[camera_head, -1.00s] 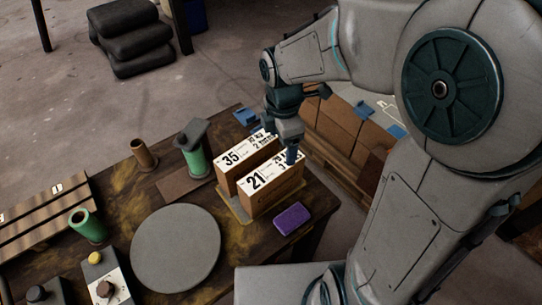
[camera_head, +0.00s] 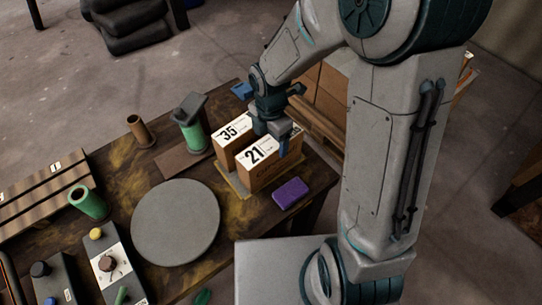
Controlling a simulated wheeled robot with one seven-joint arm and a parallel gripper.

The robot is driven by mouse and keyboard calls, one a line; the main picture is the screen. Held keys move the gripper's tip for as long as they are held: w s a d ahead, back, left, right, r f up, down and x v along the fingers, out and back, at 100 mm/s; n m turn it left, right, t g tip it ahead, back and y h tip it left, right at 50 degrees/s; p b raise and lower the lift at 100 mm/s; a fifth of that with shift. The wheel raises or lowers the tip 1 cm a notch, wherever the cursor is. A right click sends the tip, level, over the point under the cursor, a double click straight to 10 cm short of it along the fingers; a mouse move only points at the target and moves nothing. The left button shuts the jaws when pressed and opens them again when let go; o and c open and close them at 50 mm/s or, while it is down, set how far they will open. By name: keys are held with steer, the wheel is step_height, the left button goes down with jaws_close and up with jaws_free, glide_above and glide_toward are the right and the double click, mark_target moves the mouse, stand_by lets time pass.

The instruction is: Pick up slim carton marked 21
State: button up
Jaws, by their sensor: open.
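The slim carton marked 21 (camera_head: 262,176) stands upright near the table's right edge, brown with a white labelled top. A similar carton marked 35 (camera_head: 229,140) stands beside it, behind and to the left. Both are on a yellowish base (camera_head: 229,180). My gripper (camera_head: 271,143) is open and points down at the carton marked 21. One finger shows in front of its right side and the other near the gap between the cartons. I cannot tell whether the fingers touch it. My gripper hides part of both tops.
A purple block (camera_head: 290,193) lies just in front of the cartons. A grey round disc (camera_head: 176,221) lies to the left. A green cylinder (camera_head: 190,135) and a brown tube (camera_head: 140,130) stand behind it. Control boxes (camera_head: 110,268) are at front left.

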step_height(320, 180, down, 5)
steer(key=shift+s+r, duration=0.1)
steer(key=shift+r, duration=0.1)
steer(key=c, duration=1.5)
steer(key=shift+r, duration=0.15)
